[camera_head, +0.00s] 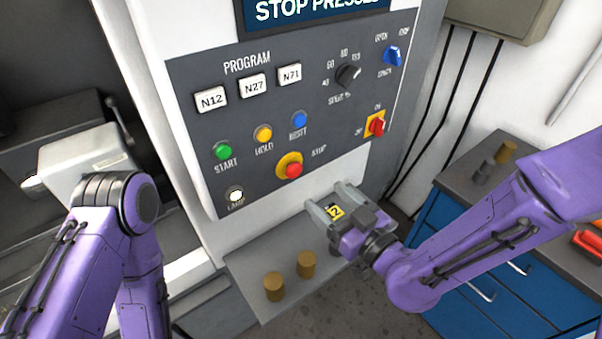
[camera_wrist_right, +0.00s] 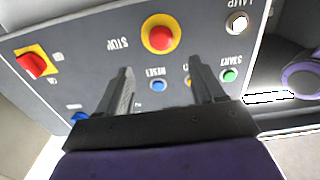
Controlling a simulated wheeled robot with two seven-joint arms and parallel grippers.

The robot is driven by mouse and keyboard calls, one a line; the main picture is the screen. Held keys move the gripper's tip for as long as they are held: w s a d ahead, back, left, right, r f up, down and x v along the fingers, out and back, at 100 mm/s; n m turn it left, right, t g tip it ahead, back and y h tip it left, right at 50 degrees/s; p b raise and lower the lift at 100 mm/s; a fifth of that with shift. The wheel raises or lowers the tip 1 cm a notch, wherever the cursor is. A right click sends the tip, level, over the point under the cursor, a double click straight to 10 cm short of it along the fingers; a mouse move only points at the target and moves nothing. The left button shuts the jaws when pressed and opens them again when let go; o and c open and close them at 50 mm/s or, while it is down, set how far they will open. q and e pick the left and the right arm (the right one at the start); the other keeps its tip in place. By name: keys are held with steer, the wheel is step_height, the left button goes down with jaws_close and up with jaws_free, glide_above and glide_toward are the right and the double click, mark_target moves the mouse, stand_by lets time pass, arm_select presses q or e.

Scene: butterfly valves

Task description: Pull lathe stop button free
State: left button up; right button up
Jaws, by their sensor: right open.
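The red stop button (camera_head: 293,171) sits on a round yellow collar low on the dark control panel (camera_head: 215,135), beside the label STOP. In the right wrist view the stop button (camera_wrist_right: 161,38) is at top centre, upside down with the panel. My right gripper (camera_head: 326,196) is open and empty, in front of the panel, below and right of the button. In the right wrist view its two fingers (camera_wrist_right: 160,68) stand apart, with the button beyond their tips, between their lines. My left arm shows at the left, but its gripper is out of sight.
Green (camera_head: 223,151), yellow (camera_head: 263,133) and blue (camera_head: 299,119) buttons sit above the stop button. A red switch (camera_head: 376,125) is to its right, a lamp (camera_head: 235,194) lower left. A grey ledge (camera_head: 245,275) below holds two brass cylinders (camera_head: 274,287). A blue drawer cabinet (camera_head: 470,250) stands right.

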mark_target(297, 171)
steer(key=b+x, duration=0.1)
steer(key=x, duration=0.8)
steer(key=shift+a, duration=0.25)
arm_select(q)
step_height(297, 171, down, 3)
steer(key=shift+s+f, duration=0.1)
arm_select(e)
steer(key=shift+d, duration=0.1)
steer(key=shift+c, duration=0.3)
